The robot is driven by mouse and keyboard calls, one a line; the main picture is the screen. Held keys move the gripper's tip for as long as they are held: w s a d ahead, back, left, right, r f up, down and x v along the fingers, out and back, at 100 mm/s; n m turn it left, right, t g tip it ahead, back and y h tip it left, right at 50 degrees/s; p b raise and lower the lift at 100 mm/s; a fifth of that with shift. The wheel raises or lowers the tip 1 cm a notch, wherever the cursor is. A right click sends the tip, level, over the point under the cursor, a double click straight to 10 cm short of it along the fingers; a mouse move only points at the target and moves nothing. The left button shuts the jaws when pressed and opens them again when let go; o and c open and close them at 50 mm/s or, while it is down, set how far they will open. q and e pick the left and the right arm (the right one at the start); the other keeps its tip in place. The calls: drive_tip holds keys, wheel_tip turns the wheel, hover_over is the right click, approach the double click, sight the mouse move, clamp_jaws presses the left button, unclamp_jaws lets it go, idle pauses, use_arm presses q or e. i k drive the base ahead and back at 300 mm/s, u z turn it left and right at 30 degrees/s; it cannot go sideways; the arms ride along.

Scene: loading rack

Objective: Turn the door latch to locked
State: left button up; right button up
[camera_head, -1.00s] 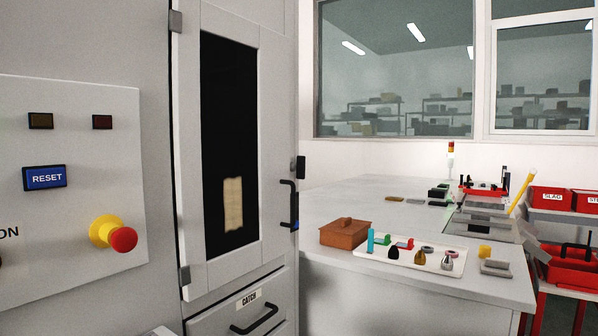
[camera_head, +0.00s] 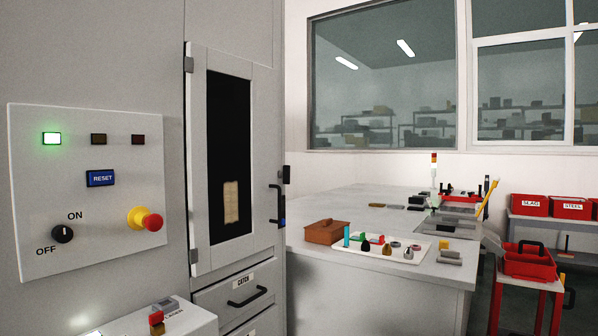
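The tall grey cabinet door (camera_head: 260,160) has a dark window (camera_head: 230,110) and looks closed. A black handle (camera_head: 277,205) is on its right side. A small dark latch piece (camera_head: 286,174) sits on the cabinet edge above the handle. A blue part (camera_head: 282,223) shows at the handle's lower end. Which of these is the latch, and its turn position, I cannot tell at this size. Neither of my grippers is in view.
A control panel (camera_head: 30,150) with a lit green lamp, RESET button, red knob and ON/OFF dial is at left. The CATCH drawer (camera_head: 212,297) is below the door. A workbench (camera_head: 375,262) with a tray and brown box stands at right. Red bins (camera_head: 530,205) are far right.

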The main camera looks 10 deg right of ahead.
sight(285, 174)
drive_tip(key=z, duration=0.7)
drive_tip(key=i, duration=0.85)
drive_tip(key=z, duration=0.6)
drive_tip(key=i, duration=0.9)
drive_tip(key=u, duration=0.45)
